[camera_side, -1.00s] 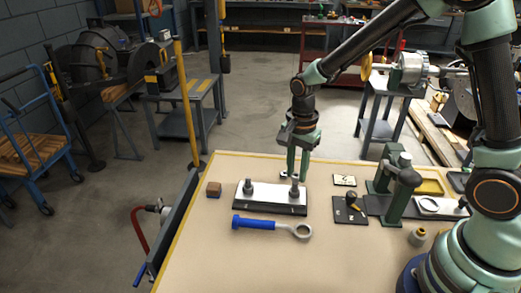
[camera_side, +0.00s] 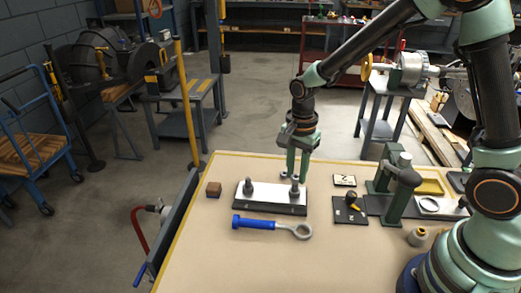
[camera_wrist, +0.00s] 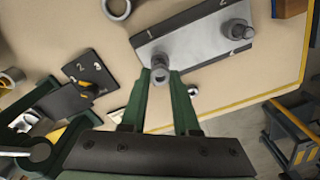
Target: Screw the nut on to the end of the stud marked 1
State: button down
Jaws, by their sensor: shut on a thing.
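A pale plate on a dark block (camera_side: 270,197) carries two upright studs. A left stud (camera_side: 248,187) stands clear in the side view; it also shows in the wrist view (camera_wrist: 238,31). The right stud (camera_side: 295,188) is at the end marked 1 in the wrist view. My gripper (camera_wrist: 165,78) is shut on a small round grey piece, seemingly the nut (camera_wrist: 161,77), at the top of this stud. In the side view my gripper (camera_side: 296,177) points down at it. The fingers hide much of it, so I cannot tell how far the nut is threaded.
A blue-handled ring spanner (camera_side: 257,223) lies in front of the block. A dark numbered board (camera_side: 348,211), a number card (camera_side: 344,180) and a green press-like stand (camera_side: 398,190) are to the right. The front of the table is clear.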

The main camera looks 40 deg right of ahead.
jog(key=shift+f, duration=0.35)
jog(key=m, duration=0.6)
jog(key=shift+m, duration=0.4)
jog(key=m, duration=0.7)
jog(key=c, duration=0.6)
grip_release()
jog(key=shift+r, duration=2.45)
jog(key=shift+r, duration=0.1)
notch_tip(320, 180, up, 12)
